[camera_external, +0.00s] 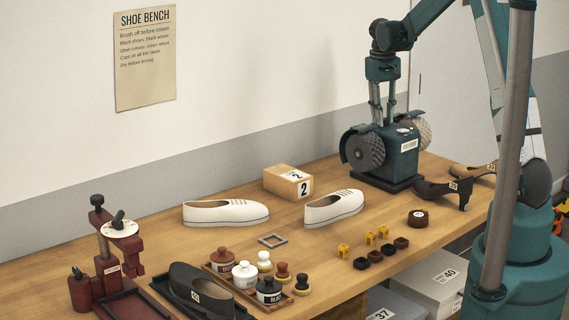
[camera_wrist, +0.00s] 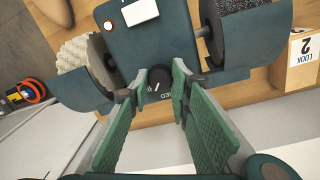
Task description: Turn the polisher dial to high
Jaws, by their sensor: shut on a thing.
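The polisher (camera_external: 405,155) is a dark teal machine with a buffing wheel on each side, at the back of the bench. In the wrist view its body (camera_wrist: 160,45) fills the top, with a white plate and a round button. Its dial (camera_wrist: 160,76) is a small black knob with a pale pointer line, and printed marks lie below it. My gripper (camera_wrist: 156,84) has its green-padded fingertips on either side of the dial, shut on it. In the external view my gripper (camera_external: 386,118) reaches down onto the polisher from above, and the dial cannot be made out there.
The two buffing wheels (camera_external: 363,150) flank my gripper closely. A numbered box (camera_external: 288,182), white shoes (camera_external: 226,213) and black and brown heeled shoes (camera_external: 440,192) stand nearby. Polish jars and a maroon stand (camera_external: 95,290) are at the front left.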

